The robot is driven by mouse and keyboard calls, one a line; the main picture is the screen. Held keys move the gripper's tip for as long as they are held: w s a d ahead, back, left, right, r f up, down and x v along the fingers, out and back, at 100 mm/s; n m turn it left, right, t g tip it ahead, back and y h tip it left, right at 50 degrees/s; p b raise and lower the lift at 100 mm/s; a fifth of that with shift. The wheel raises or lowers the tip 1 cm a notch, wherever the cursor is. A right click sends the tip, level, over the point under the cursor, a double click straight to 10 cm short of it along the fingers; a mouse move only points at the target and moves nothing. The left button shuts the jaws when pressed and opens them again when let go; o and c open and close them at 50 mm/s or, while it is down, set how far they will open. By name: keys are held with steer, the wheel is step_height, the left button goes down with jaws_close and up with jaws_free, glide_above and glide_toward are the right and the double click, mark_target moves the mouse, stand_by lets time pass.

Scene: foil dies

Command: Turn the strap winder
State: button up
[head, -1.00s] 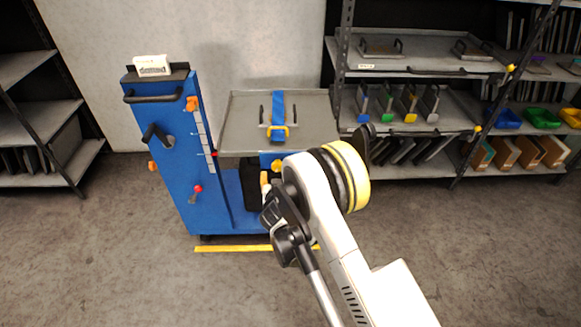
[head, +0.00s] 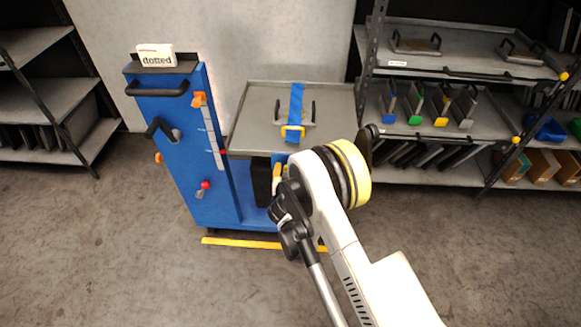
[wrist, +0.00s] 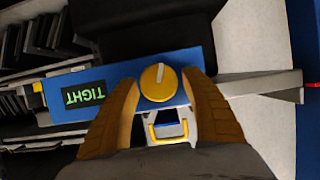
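The strap winder, a round yellow knob (wrist: 158,82) with a pale line across it, sits on a blue panel (wrist: 60,112) in the wrist view. A green "TIGHT" label (wrist: 85,95) is left of it, upside down. My gripper (wrist: 161,84) is open, its brown fingers on either side of the knob with gaps showing; contact cannot be told. In the head view my gripper (head: 280,180) is at the front of the cart and the knob is hidden.
The blue cart (head: 170,105) has black handles, an orange slider and a red-knobbed lever (head: 204,187). A sign reading "dotted" (head: 157,56) stands on top. A yellow floor line (head: 225,242) lies in front. Shelves (head: 440,150) stand at right and left. The floor is clear.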

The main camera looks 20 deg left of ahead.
steer(key=c, duration=0.8)
steer(key=n+t+h, duration=0.1)
steer(key=n+h, duration=0.1)
steer(key=n, duration=0.1)
steer(key=shift+a, duration=0.2)
steer(key=n+t+h, duration=0.1)
steer(key=n+h, duration=0.1)
steer(key=n, duration=0.1)
steer(key=shift+f+n, duration=0.1)
steer(key=shift+n, duration=0.3)
steer(key=o, duration=1.2)
